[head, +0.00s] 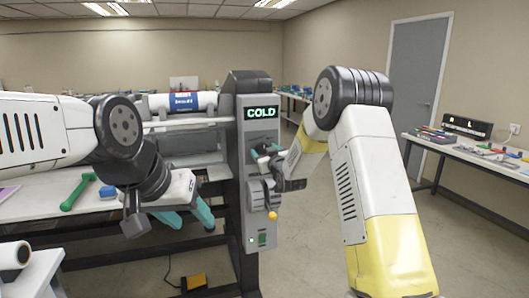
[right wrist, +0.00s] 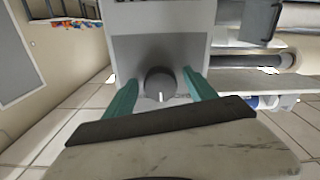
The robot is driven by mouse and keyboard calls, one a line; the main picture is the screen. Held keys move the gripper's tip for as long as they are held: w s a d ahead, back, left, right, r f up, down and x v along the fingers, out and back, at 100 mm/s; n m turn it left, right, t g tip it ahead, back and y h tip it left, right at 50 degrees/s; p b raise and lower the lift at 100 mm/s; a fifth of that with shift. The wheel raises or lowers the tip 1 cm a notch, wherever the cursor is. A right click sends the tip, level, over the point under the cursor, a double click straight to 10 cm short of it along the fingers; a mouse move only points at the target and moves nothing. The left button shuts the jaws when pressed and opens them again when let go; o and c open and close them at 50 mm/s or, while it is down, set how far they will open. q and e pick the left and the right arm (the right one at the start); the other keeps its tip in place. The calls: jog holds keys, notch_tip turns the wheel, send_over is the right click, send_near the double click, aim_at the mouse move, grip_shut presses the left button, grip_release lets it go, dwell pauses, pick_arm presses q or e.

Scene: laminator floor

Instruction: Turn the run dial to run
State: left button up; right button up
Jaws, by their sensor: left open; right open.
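The run dial (right wrist: 160,84) is a dark round knob with a white pointer mark, on a grey panel of the machine column (head: 240,140). In the right wrist view its mark points to the bottom of the picture. Faint lettering beside it is too small to read. My right gripper (right wrist: 159,79) is open, with one teal finger on each side of the dial; I cannot tell whether they touch it. In the head view my right gripper (head: 264,152) covers the dial, below a display (head: 261,113) reading COLD. My left gripper (head: 187,216) is open and empty, left of the column.
Below the dial are a grey fitting, an orange knob (head: 272,215) and a green switch (head: 262,239). Laminator rollers (head: 180,102) and a table with a green tool (head: 75,192) and blue block (head: 107,192) lie left. A yellow pedal (head: 194,282) is on the floor.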

jog(key=shift+w, duration=0.15)
jog(key=c, duration=1.4)
